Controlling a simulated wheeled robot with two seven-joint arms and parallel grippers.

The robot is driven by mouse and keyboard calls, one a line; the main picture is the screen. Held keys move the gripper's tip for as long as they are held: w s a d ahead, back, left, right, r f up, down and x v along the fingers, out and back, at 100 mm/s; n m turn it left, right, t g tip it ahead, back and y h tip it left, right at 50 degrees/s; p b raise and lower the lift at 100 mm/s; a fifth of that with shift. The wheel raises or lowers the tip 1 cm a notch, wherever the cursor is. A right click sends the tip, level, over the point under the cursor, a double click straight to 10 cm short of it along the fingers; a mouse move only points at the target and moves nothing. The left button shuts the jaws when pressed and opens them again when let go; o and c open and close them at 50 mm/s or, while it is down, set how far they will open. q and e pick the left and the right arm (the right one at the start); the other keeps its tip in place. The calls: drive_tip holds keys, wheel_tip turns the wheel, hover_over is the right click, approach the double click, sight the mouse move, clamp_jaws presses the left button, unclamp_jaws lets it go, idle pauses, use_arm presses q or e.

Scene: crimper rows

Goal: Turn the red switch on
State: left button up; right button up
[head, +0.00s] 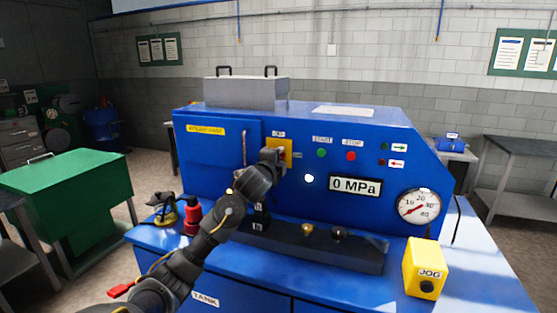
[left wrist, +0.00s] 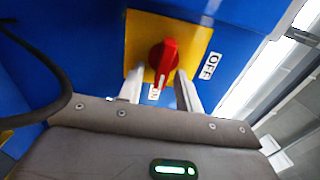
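The red switch (left wrist: 163,58) is a rotary knob on a yellow plate (left wrist: 200,38) on the blue machine front. Its white mark points down in the left wrist view, towards a small, partly hidden label that seems to read ON; the OFF label (left wrist: 211,66) is to its right. My left gripper (left wrist: 160,88) is open, with a finger on either side of the knob's lower end and visible gaps. In the head view the left gripper (head: 277,155) is at the yellow plate (head: 286,146) and hides the knob. My right gripper is not in view.
The blue machine (head: 350,135) has a green button (head: 321,153), a red button (head: 351,156), a display (head: 355,185) reading 0 MPa and a gauge (head: 418,206). A door handle (head: 244,148) is left of the switch. A yellow JOG box (head: 425,267) stands front right.

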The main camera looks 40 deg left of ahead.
use_arm(q)
drive_tip(key=b+v, duration=0.1)
drive_tip(key=v, duration=0.9)
drive_tip(key=shift+s, duration=0.35)
drive_tip(key=shift+d, duration=0.15)
